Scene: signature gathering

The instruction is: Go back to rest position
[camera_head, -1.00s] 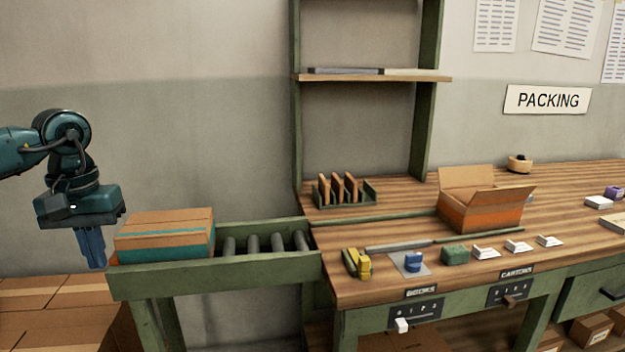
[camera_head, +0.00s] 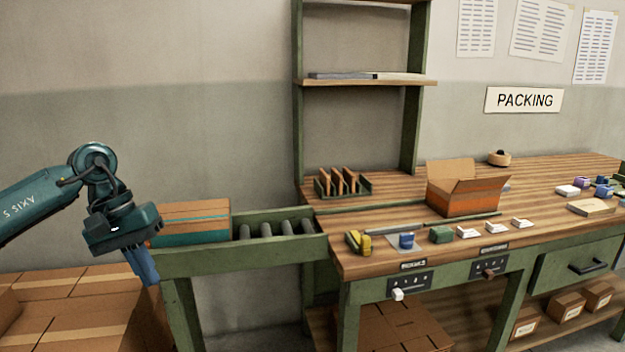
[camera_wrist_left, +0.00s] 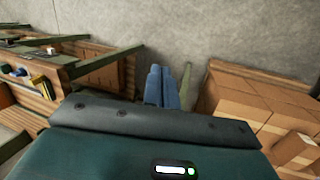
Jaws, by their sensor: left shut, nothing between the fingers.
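My left gripper (camera_head: 144,266) is at the left of the head view, with its blue fingers shut and pointing down. It hangs in front of the left end of the roller conveyor (camera_head: 245,255), beside a closed carton with a teal band (camera_head: 190,222). Nothing is held in it. In the left wrist view the blue fingers (camera_wrist_left: 161,87) lie together, over the grey floor, with nothing between them. My right gripper is not in view.
The packing bench (camera_head: 385,268) stands at the centre and right, with an open carton (camera_head: 465,196), a yellow tape dispenser (camera_head: 358,242) and small cards on top. Stacked cartons (camera_head: 75,300) fill the lower left. They also show at right in the left wrist view (camera_wrist_left: 255,105).

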